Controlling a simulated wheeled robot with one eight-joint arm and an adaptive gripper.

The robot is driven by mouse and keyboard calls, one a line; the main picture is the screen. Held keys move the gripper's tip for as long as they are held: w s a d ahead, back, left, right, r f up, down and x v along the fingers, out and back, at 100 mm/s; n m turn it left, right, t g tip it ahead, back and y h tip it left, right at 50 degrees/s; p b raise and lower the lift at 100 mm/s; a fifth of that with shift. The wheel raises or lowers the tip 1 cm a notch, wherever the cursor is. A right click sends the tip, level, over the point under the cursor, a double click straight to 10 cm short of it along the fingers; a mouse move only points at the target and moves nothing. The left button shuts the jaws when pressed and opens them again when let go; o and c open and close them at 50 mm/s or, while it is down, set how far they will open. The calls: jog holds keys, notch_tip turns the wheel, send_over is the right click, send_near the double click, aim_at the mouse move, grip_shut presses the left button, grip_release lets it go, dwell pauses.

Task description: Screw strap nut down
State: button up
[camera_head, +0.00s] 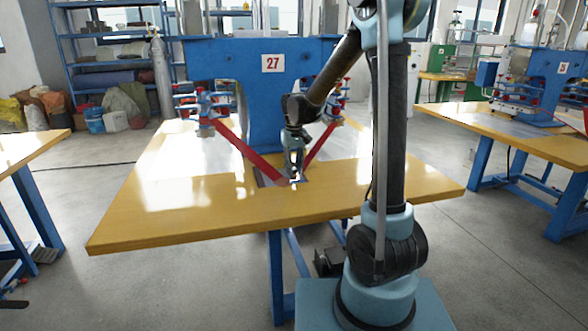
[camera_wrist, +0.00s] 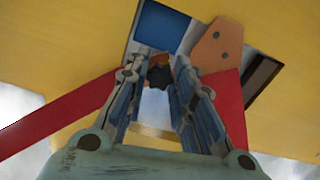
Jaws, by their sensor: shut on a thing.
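My gripper (camera_wrist: 158,68) is shut on a dark, many-sided piece, which looks like the strap nut (camera_wrist: 157,78). A small copper-coloured part shows at the fingertips. In the head view my gripper (camera_head: 294,176) points down at the table, where two red straps (camera_head: 246,150) meet in a V. In the wrist view one red strap (camera_wrist: 60,117) runs off to the left and another (camera_wrist: 231,105) lies on the right. The nut's thread and its seat are hidden by the fingers.
A grey plate (camera_wrist: 201,17) with a blue patch (camera_wrist: 161,27) and a brown tab with two holes (camera_wrist: 218,47) lie beyond the fingertips. The yellow table (camera_head: 190,213) is clear in front. A blue machine marked 27 (camera_head: 262,92) stands behind.

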jog(key=m, duration=0.3)
jog(key=o, duration=0.7)
jog(key=shift+o, duration=0.2)
jog(key=n, duration=1.7)
jog(key=shift+w, duration=0.1)
jog(key=n, duration=0.5)
jog(key=shift+n, duration=0.4)
